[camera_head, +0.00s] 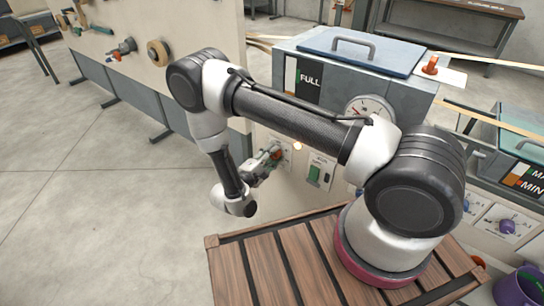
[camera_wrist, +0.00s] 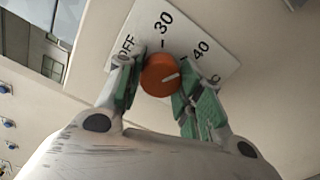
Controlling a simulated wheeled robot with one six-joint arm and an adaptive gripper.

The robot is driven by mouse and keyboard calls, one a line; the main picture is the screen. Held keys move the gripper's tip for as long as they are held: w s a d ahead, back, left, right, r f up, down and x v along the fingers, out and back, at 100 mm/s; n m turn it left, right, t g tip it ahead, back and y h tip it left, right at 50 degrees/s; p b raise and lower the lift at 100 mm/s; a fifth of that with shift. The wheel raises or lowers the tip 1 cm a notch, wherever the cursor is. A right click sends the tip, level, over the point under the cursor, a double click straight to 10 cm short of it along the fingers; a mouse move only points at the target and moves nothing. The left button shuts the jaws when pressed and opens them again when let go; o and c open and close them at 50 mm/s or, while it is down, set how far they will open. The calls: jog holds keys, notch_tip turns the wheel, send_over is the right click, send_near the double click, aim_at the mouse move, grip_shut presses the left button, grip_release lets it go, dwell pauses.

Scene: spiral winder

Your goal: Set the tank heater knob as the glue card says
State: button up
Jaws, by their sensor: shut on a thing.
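The heater knob (camera_wrist: 159,75) is round and orange-red with a white pointer line. It sits on a white dial plate (camera_wrist: 143,40) marked OFF, 30, 40 and a further number partly hidden by a finger. The pointer line aims right and slightly up, near the 40 side; its exact setting is hard to tell. My gripper (camera_wrist: 158,85) has its green-padded fingers on both sides of the knob, shut on it. In the head view my gripper (camera_head: 268,158) reaches the small orange knob (camera_head: 277,153) on the tank's front panel. I cannot make out a readable glue card.
The grey-blue tank (camera_head: 405,95) has a handled lid (camera_head: 330,55), a FULL level window and a round gauge (camera_head: 368,108). A green switch (camera_head: 314,174) is right of the knob. A slatted wooden platform (camera_head: 265,265) lies below my arm. Open floor is at left.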

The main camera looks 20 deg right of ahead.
dwell(0.3)
jog(key=o, duration=1)
jog(key=shift+o, duration=0.2)
jog(key=shift+a, duration=0.1)
jog(key=v, duration=1.2)
